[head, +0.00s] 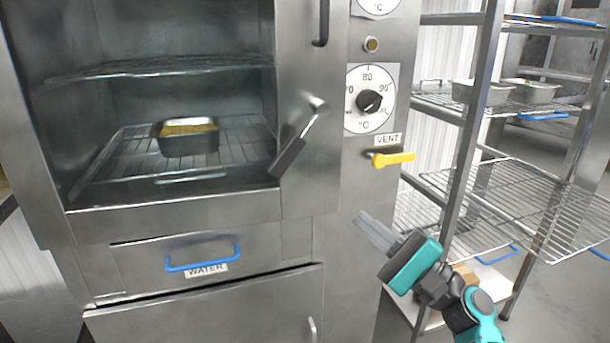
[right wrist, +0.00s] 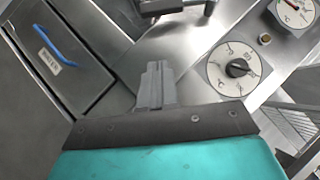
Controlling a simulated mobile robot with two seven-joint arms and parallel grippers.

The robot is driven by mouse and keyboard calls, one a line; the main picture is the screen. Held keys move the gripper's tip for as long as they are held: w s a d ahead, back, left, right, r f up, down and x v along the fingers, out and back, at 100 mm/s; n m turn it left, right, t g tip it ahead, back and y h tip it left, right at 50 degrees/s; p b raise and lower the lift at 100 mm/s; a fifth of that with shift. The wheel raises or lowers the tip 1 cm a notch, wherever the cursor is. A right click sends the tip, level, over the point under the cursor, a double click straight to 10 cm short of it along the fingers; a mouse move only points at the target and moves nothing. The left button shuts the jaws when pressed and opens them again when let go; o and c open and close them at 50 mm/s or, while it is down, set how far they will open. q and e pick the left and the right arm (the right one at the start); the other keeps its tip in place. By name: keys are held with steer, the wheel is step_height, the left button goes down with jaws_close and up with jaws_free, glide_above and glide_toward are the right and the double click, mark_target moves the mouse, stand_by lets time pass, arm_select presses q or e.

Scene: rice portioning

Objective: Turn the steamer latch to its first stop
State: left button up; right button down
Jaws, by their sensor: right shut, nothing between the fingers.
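The steamer (head: 345,215) is a large steel cabinet on the left of the head view. Its latch (head: 290,156) has a black grip on a metal pivot, right of the chamber window, and slants down to the left. In the right wrist view a dark handle (right wrist: 160,7), seemingly the latch, is cut off by the top edge. My right gripper (head: 366,226) is teal and grey, shut and empty, below and right of the latch and clear of it. Its closed fingers (right wrist: 153,78) point up the panel in the right wrist view. My left gripper is not in view.
A dial (head: 369,101) and a yellow VENT lever (head: 393,159) sit right of the latch. A blue-handled WATER drawer (head: 203,258) is below the chamber, which holds a pan (head: 190,143) with yellow food. A wire rack (head: 545,205) stands at right.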

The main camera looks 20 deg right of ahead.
mark_target(287, 156)
arm_select(q)
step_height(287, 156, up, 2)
steer(key=p, duration=0.2)
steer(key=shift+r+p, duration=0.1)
steer(key=shift+p, duration=0.3)
arm_select(e)
steer(key=shift+y, duration=0.3)
steer(key=x, duration=0.4)
steer(key=s+a+r+x, duration=0.1)
steer(key=x, duration=0.3)
steer(key=s+x, duration=0.1)
steer(key=x, duration=0.3)
steer(key=shift+w+a+r, duration=0.3)
steer(key=shift+a+r, duration=0.1)
steer(key=shift+r, duration=0.1)
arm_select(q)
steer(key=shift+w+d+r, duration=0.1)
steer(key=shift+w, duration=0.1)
